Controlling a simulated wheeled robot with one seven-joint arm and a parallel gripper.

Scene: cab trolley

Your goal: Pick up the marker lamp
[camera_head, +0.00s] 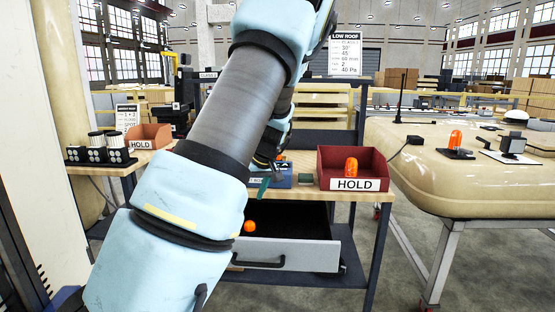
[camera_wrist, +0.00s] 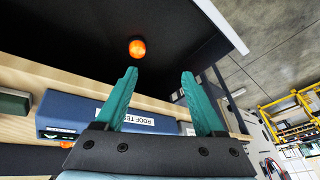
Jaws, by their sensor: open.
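Several orange marker lamps show. One lamp (camera_head: 249,227) lies in the open, dark drawer (camera_head: 318,240) under the bench; it also shows in the wrist view (camera_wrist: 137,48), beyond my fingertips. Another lamp (camera_head: 351,167) stands in the red HOLD bin (camera_head: 372,184). A third lamp (camera_head: 455,141) stands on a dark base on the cream roof panel at the right. My gripper (camera_wrist: 159,73) is open with nothing between its teal fingers. In the head view my gripper (camera_head: 264,188) is partly hidden by my arm, near the bench's front edge above the drawer.
A blue box (camera_wrist: 110,116) with a "ROOF TE" label sits on the wooden bench (camera_wrist: 30,78) close to my fingers. A dark green block (camera_wrist: 14,102) lies beside it.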

